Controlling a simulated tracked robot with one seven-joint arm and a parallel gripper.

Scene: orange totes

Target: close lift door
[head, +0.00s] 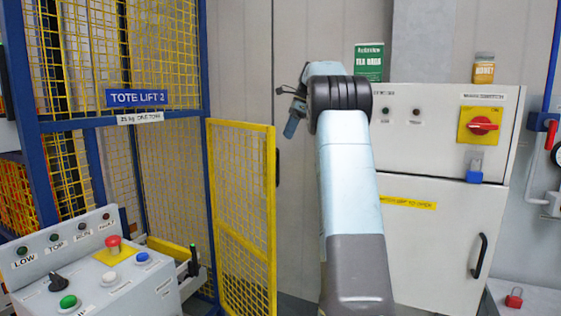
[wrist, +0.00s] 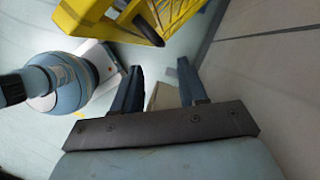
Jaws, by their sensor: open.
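The lift door (head: 241,215) is a yellow mesh gate that stands swung open at the right side of the blue-framed tote lift (head: 205,60). In the wrist view, a yellow frame with mesh, seemingly the door (wrist: 105,20), crosses the top, with a dark handle-like piece (wrist: 148,30) on it. My gripper (head: 291,110) is raised to the right of the door and above its top edge. In the wrist view my gripper (wrist: 158,80) has its two fingers apart with nothing held between them. The door's latch side is partly hard to make out.
A control panel (head: 95,262) with buttons and a red stop knob (head: 113,244) stands at lower left. A white cabinet (head: 450,220) with a red main switch (head: 482,125) stands right of my arm.

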